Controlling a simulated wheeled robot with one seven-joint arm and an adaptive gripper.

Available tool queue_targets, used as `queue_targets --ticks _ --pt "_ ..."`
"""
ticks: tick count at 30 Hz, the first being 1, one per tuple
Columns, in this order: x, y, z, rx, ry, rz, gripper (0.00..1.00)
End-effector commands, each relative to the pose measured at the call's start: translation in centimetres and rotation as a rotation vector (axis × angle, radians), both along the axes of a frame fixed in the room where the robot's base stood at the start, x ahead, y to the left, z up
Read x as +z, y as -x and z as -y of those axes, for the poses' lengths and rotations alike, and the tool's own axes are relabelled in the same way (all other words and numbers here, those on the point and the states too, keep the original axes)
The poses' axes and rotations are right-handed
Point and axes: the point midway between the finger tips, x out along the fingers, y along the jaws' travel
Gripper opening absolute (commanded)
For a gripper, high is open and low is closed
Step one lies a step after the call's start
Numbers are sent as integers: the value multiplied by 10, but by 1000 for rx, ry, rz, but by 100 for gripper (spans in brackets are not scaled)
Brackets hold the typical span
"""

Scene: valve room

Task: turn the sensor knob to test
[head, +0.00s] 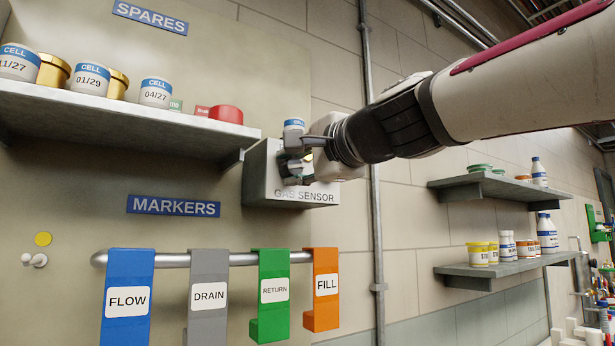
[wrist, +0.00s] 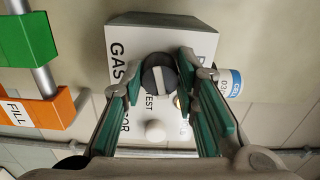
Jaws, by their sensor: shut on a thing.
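The gas sensor (head: 262,182) is a pale grey box on the wall, with its name along the lower front. In the wrist view its face (wrist: 127,30) shows rotated. The dark round knob (wrist: 158,74) with a pale bar across it sits on that face. Lettering ending in "EST" is beside it, partly covered. My gripper (head: 297,168) is at the box's front; in the wrist view its green-padded fingers (wrist: 162,72) are shut on the knob, one on each side.
A white round button (wrist: 155,131) is on the box face near the knob. A CELL jar (wrist: 230,82) stands at the box. The spares shelf (head: 120,112) is at left; hanging markers (head: 128,275) are below. A right-hand shelf (head: 490,187) holds containers.

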Motion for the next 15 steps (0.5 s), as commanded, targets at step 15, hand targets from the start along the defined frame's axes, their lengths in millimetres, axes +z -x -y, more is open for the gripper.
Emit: queue_targets --ticks 15 --pt "-1 0 0 -1 -209 -143 0"
